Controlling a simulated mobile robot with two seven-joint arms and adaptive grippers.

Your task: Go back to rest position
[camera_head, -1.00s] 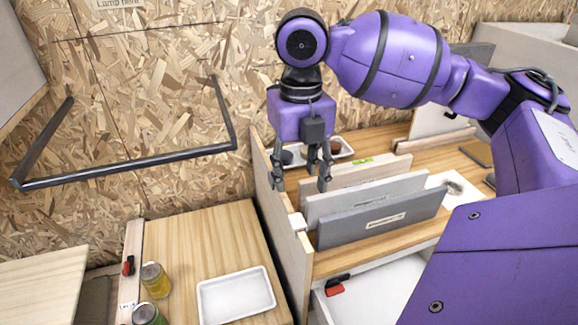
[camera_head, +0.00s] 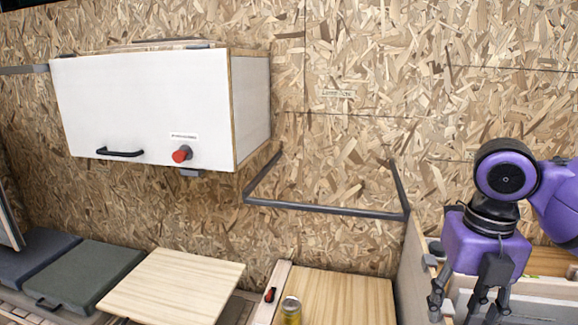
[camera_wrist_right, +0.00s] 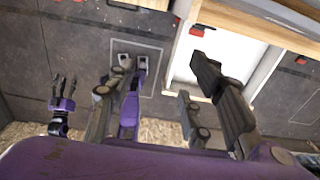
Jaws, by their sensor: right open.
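My right arm, purple, enters from the right in the head view. Its right gripper (camera_head: 466,307) points down, with dark fingers apart and nothing between them. It hangs in front of the wooden shelf unit at the lower right, and the frame's bottom edge cuts it close. In the right wrist view the right gripper's fingers (camera_wrist_right: 160,65) are spread wide and empty. A second purple gripper with dark upright fingers, seemingly my left gripper (camera_wrist_right: 63,82), shows small at the left there. Its opening is too small to judge. The left arm is not in the head view.
A white wall cabinet (camera_head: 130,100) with a black handle and red knob hangs at upper left. A dark metal bracket (camera_head: 325,208) juts from the chipboard wall.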

